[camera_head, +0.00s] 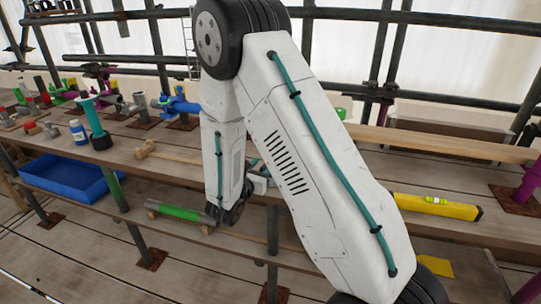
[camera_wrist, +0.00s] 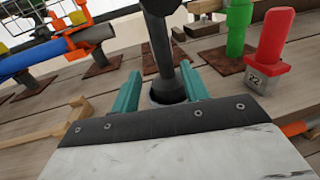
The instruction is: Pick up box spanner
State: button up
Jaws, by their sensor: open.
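My gripper (camera_wrist: 162,78) shows in the wrist view, its two teal fingers spread apart. A dark grey round shaft (camera_wrist: 165,60) rises between the fingers from a ring-shaped dark end low between them. It may be the box spanner, but I cannot tell for sure. I see no clear contact of either finger with it. In the head view my own arm hides the gripper and whatever is at it.
In the wrist view a red-handled block (camera_wrist: 270,55) and a green post (camera_wrist: 238,28) stand to the right. A wooden piece (camera_wrist: 50,127) lies left. In the head view a blue tray (camera_head: 65,178) and a yellow level (camera_head: 437,206) flank my arm.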

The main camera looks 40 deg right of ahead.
jog(key=x, duration=0.5)
jog(key=shift+s+d, duration=0.2)
jog(key=shift+d, duration=0.05)
grip_shut()
jog(key=shift+r, duration=0.1)
